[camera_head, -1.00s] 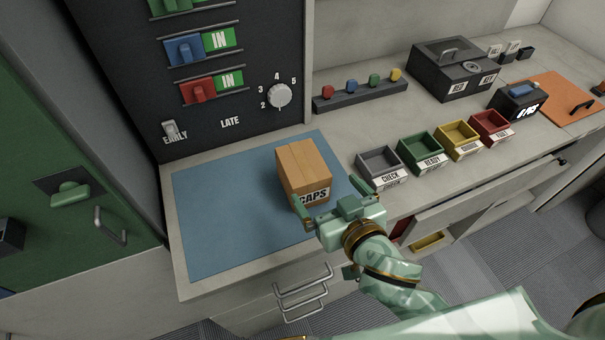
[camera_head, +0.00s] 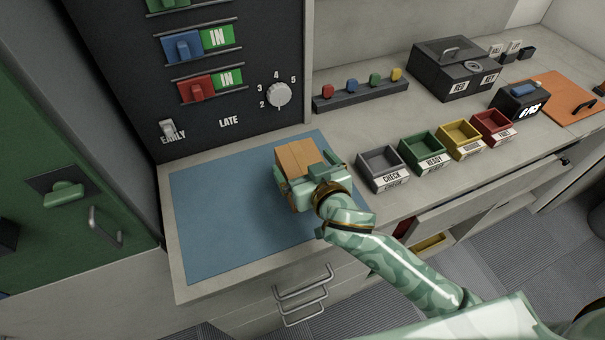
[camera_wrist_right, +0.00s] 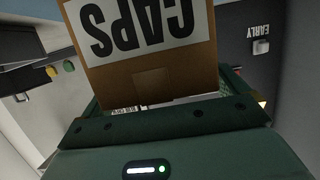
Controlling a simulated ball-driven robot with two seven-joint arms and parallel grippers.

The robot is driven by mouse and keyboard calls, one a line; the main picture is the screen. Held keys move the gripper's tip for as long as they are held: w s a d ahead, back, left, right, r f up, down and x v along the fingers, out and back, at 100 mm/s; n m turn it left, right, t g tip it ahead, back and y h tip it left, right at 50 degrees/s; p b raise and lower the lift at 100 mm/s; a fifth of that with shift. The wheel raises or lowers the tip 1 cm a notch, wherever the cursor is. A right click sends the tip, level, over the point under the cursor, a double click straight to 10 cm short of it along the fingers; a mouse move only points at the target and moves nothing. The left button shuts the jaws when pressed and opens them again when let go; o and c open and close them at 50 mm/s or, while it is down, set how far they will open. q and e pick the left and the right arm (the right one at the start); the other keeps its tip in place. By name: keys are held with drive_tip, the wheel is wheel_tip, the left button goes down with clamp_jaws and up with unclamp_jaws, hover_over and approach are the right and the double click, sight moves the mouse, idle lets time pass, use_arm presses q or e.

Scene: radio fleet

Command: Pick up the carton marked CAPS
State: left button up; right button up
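The brown carton (camera_head: 294,158) marked CAPS sits upright on the blue mat (camera_head: 215,215). My right gripper (camera_head: 308,172) has its fingers on either side of the carton, low over its front. They hide the label in the head view. In the right wrist view the carton (camera_wrist_right: 150,75) fills the space between the fingers, and its CAPS label shows upside down. The fingers look close to its sides, but I cannot tell whether they press on it. The carton shows no clear lift off the mat. My left gripper is not in view.
A dark panel with switches and a dial (camera_head: 279,95) stands behind the mat. To the right are a grey tray (camera_head: 383,168), a green tray (camera_head: 424,153), a yellow one and a red one. Drawer handles (camera_head: 302,290) stick out below the front edge. The left part of the mat is clear.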

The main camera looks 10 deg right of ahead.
drive_tip(key=c, duration=1.3)
drive_tip(key=shift+r, duration=0.15)
drive_tip(key=shift+r, duration=0.3)
wheel_tip(320, 180, up, 3)
drive_tip(key=shift+f+p, duration=0.15)
drive_tip(key=shift+p, duration=0.6)
drive_tip(key=s+d+r+p, duration=0.1)
drive_tip(key=s+d+r, duration=0.1)
drive_tip(key=s+r, duration=0.1)
drive_tip(key=s+d+r+p, duration=0.2)
drive_tip(key=s+r, duration=0.1)
drive_tip(key=s, duration=0.2)
drive_tip(key=s+d+r+p, duration=0.1)
drive_tip(key=s+d+r, duration=0.1)
drive_tip(key=s+r, duration=0.1)
drive_tip(key=shift+v, duration=0.8)
drive_tip(key=shift+w, duration=0.1)
